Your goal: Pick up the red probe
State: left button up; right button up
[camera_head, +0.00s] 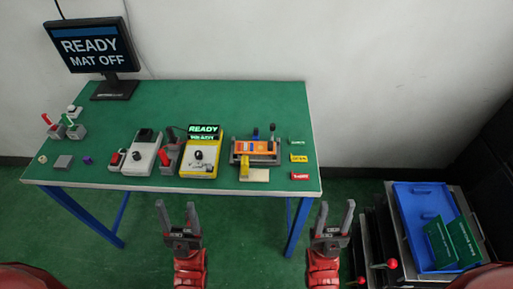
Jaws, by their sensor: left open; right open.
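A small red stick-like piece, which looks like the red probe (165,158), stands in a dark grey holder (172,163) near the table's front edge. The holder is just left of a yellow meter (200,171) with a dial and a lit READY display (204,129). My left gripper (176,206) is open and empty, in front of the table and nearer to me than the probe. My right gripper (336,206) is open and empty, in front of the table's right corner. Neither gripper touches anything.
The green table (230,100) has clear room at the back. A grey device (142,155) is left of the holder. An orange board (256,148) sits in a fixture to the right. Red- and green-handled pieces (70,128) stand far left. A blue tray (415,210) is right of the table.

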aim_at(161, 153)
jog(key=i+l+u, duration=0.1)
jog(key=i, duration=0.4)
jog(key=l+u, duration=0.1)
jog(key=u, duration=1.45)
